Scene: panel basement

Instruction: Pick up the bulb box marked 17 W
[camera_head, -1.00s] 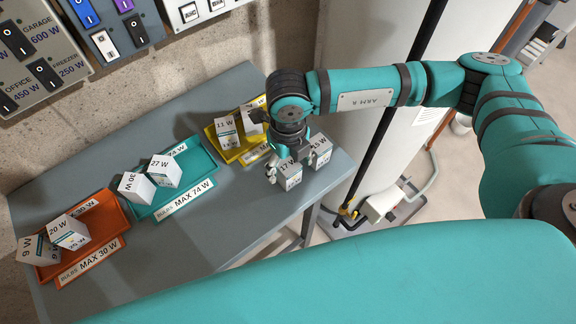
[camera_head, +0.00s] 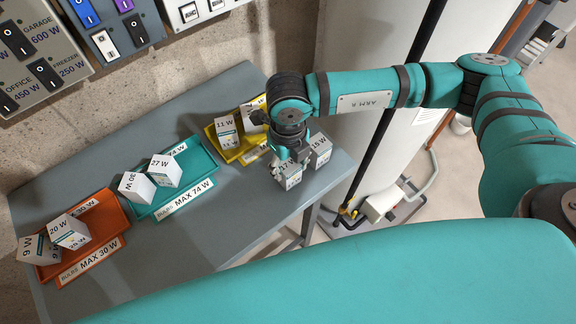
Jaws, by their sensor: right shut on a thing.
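The bulb box marked 17 W (camera_head: 289,176) is a small white and grey box near the right end of the grey table (camera_head: 240,220). My right gripper (camera_head: 287,163) comes down over it from above and is shut on it. The gripper hides part of its top. I cannot tell whether the box still touches the table. The box marked 15 W (camera_head: 320,150) stands right beside it, to the right. My left gripper is not in view.
A yellow tray (camera_head: 250,157) with the 11 W box (camera_head: 226,131) and others lies behind. A teal tray (camera_head: 206,167) holds 27 W and 30 W boxes; an orange tray (camera_head: 113,222) holds 20 W and 9 W boxes. A white cylinder stands beyond the table's right end.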

